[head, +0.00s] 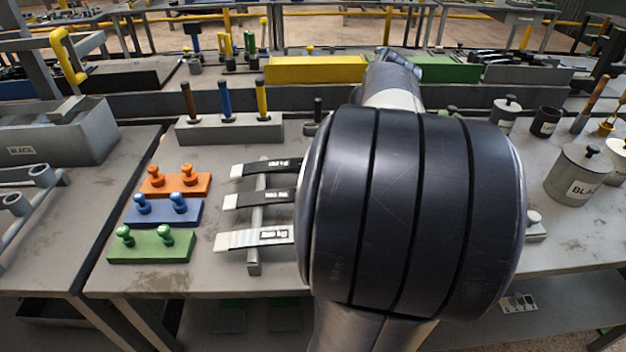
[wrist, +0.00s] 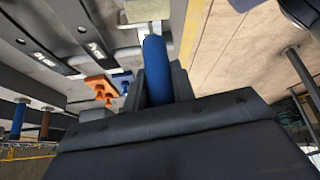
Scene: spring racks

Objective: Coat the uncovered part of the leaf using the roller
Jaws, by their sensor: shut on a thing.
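My gripper (wrist: 160,85) is shut on the blue handle (wrist: 155,62) of a tool, seen in the wrist view. A pale head (wrist: 147,10) shows beyond the handle at the top edge, partly cut off; it looks like the roller. In the head view my arm hides the gripper and tool. Three leaves lie across a grey rack: the back leaf (head: 268,169) and middle leaf (head: 258,199) are mostly black with pale left ends. The front leaf (head: 252,239) is mostly pale grey with a label. Their right ends are hidden behind my arm. Two dark labelled leaves (wrist: 85,28) show in the wrist view.
Orange (head: 176,184), blue (head: 162,211) and green (head: 151,247) knobbed blocks stand left of the rack. A grey holder (head: 229,131) with brown, blue and yellow handles stands behind it. Cans, including a grey one labelled BLACK (head: 578,173), stand at the right.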

